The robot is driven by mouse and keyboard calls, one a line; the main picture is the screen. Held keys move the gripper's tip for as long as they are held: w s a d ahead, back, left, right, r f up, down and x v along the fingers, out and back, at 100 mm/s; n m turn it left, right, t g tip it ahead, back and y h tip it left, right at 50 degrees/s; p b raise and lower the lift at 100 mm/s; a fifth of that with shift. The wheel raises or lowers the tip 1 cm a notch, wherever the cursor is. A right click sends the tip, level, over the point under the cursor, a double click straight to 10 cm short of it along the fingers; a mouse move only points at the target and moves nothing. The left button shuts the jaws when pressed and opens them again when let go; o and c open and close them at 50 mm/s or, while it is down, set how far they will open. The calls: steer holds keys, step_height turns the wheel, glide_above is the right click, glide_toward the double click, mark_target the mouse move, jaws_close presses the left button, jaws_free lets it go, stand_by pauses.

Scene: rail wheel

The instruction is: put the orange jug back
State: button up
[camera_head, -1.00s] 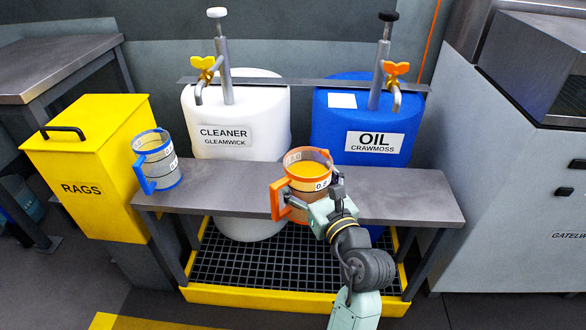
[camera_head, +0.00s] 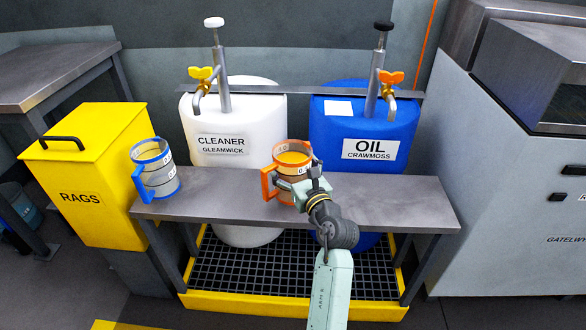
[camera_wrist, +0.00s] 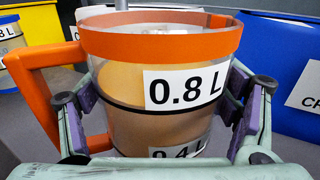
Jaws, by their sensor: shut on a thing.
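The orange jug (camera_head: 291,163) is a clear measuring jug with an orange rim and handle, holding amber liquid. It is upright over the middle of the grey bench (camera_head: 400,203); I cannot tell whether its base touches the bench. My gripper (camera_head: 307,188) is shut on the jug's body from the front right. In the wrist view the jug (camera_wrist: 160,95) fills the space between my two fingers (camera_wrist: 163,112), with its 0.8 L mark facing me and its handle to the left. The jug's lower part is partly hidden by my gripper.
A blue-rimmed jug (camera_head: 155,170) stands at the bench's left end. Behind the bench are a white CLEANER drum (camera_head: 235,170) and a blue OIL drum (camera_head: 363,125), both with taps. A yellow RAGS bin (camera_head: 90,180) is left. The bench's right part is clear.

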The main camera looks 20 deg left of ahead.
steer(key=shift+f, duration=0.15)
steer(key=shift+f, duration=0.15)
steer(key=o, duration=1.9)
steer(key=shift+f, duration=0.1)
steer(key=b+v, duration=0.1)
steer(key=v, duration=1.1)
steer(key=shift+b, duration=0.35)
